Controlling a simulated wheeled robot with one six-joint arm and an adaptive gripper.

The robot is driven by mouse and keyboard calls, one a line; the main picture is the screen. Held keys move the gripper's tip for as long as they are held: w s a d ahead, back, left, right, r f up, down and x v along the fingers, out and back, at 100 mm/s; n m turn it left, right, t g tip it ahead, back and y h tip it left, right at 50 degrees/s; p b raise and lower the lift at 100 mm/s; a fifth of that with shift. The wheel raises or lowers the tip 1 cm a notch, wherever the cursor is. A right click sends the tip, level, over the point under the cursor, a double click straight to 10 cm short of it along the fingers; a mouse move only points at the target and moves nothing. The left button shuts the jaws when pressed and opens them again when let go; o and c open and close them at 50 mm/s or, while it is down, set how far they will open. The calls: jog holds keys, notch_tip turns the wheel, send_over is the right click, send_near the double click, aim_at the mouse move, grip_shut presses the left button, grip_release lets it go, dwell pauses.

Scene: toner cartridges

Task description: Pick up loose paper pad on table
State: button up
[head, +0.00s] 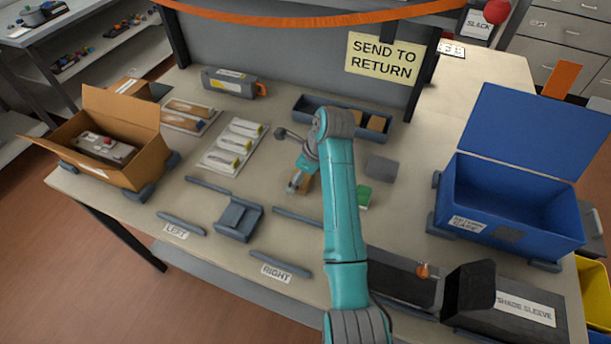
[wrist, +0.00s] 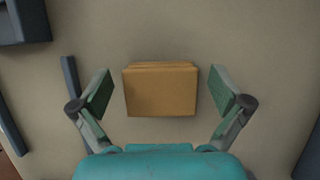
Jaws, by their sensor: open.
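The loose paper pad (wrist: 160,92) is a tan-brown, stacked block lying flat on the table. In the wrist view it lies between the two green-padded fingers of my gripper (wrist: 161,87), with a gap on each side. My gripper is open and holds nothing.
A grey tray (head: 315,104) with brown blocks stands behind. A white tray of cartridges (head: 231,150) and an open cardboard box (head: 135,160) are left. A green block (head: 364,197) and grey block (head: 379,168) lie right, before the blue case (head: 510,203). Grey rails (head: 280,264) lie in front.

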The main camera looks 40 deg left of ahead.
jog(key=c, duration=0.8)
jog(key=shift+o, duration=0.2)
